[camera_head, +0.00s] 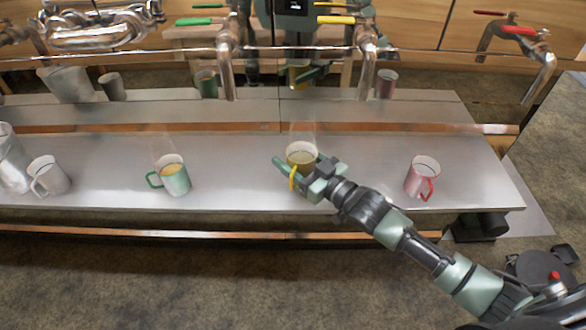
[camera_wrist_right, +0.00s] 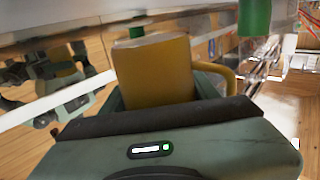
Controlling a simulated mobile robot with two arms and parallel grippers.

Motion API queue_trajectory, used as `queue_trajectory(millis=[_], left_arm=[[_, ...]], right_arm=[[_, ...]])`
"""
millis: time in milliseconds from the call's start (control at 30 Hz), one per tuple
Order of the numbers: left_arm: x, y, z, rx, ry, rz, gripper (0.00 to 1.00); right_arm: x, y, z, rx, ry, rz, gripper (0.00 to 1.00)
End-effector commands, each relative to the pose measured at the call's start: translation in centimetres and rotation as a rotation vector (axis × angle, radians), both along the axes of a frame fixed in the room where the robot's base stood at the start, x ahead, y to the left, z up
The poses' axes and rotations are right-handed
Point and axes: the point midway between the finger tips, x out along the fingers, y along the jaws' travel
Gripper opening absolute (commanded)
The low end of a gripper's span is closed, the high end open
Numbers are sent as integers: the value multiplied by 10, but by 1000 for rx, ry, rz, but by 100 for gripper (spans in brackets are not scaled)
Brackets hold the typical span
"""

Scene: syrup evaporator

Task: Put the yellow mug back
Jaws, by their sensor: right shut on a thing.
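The yellow mug (camera_head: 301,157) is in front of the middle of the metal counter in the head view, filled with a tan liquid, with faint steam above it. Its yellow handle (camera_head: 293,178) points toward the front. My right gripper (camera_head: 312,173) is shut on it from the front right. In the right wrist view the yellow mug (camera_wrist_right: 155,75) stands between the fingers, its handle to the right. I cannot tell whether its base touches the counter. My left gripper is not in view.
On the steel counter (camera_head: 240,150) stand a green mug (camera_head: 172,175) with liquid, a white mug (camera_head: 48,176) and a red mug (camera_head: 422,177). Taps with green (camera_head: 194,21), yellow (camera_head: 336,20) and red (camera_head: 518,30) levers hang behind. A shiny back panel mirrors the scene. Counter between mugs is clear.

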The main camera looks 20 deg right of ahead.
Motion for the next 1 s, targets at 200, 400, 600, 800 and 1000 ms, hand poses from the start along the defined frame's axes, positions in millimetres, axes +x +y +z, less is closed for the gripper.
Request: queue_trajectory(millis=[200, 400, 600, 800, 1000], left_arm=[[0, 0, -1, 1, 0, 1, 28], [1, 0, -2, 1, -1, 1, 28], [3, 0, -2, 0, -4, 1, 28], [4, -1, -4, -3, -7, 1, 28], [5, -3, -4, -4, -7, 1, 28]], right_arm=[[0, 1, -17, 2, -2, 1, 0], [0, 0, -39, 2, -3, 0, 0], [0, 1, -41, 2, -4, 1, 0], [0, 0, -44, 2, -3, 1, 0], [0, 0, -45, 0, -1, 1, 82]])
